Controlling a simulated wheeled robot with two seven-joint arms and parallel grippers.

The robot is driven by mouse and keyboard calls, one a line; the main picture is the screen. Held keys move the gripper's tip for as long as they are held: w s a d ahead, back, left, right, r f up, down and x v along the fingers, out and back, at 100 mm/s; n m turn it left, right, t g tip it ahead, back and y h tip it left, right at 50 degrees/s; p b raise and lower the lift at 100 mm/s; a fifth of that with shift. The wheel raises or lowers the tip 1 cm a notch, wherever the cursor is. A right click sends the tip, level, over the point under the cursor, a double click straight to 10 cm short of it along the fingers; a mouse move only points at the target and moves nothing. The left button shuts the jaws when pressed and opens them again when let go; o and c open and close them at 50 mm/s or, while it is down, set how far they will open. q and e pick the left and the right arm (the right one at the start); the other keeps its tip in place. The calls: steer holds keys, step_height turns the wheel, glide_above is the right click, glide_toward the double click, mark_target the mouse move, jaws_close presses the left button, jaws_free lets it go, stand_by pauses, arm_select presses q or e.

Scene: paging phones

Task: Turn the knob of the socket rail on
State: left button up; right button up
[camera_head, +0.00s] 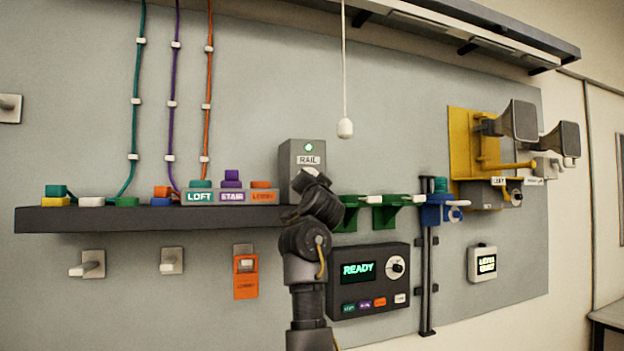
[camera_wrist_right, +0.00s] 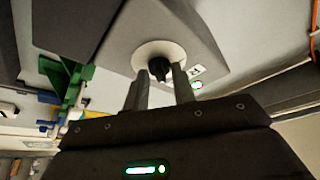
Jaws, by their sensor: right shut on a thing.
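The socket rail's grey box (camera_head: 292,158), labelled RAIL, stands on the dark shelf with a green light (camera_head: 309,147) on its front. The box fills the top of the right wrist view (camera_wrist_right: 110,38). There its black knob (camera_wrist_right: 159,67) sits on a round white plate (camera_wrist_right: 150,48), and the green light shows beside the label. My right gripper (camera_wrist_right: 160,82) is shut on the knob, one finger on each side. In the head view my right arm hides the knob and the lower front of the box. My left gripper is not in view.
The dark shelf (camera_head: 150,220) carries several coloured plugs and labelled blocks left of the box. Green brackets (camera_head: 384,212) stick out to the right. A dark READY panel (camera_head: 345,295) with its own dial is below. A white pull cord (camera_head: 345,128) hangs above right.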

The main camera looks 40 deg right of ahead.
steer(key=shift+a+r+m+g+p, duration=0.15)
steer(key=shift+m+g+p, duration=0.25)
steer(key=shift+m, duration=0.7)
steer(key=shift+h, duration=0.3)
steer(key=o, duration=1)
steer(key=shift+b+v, duration=2.35)
steer(key=shift+v, duration=3)
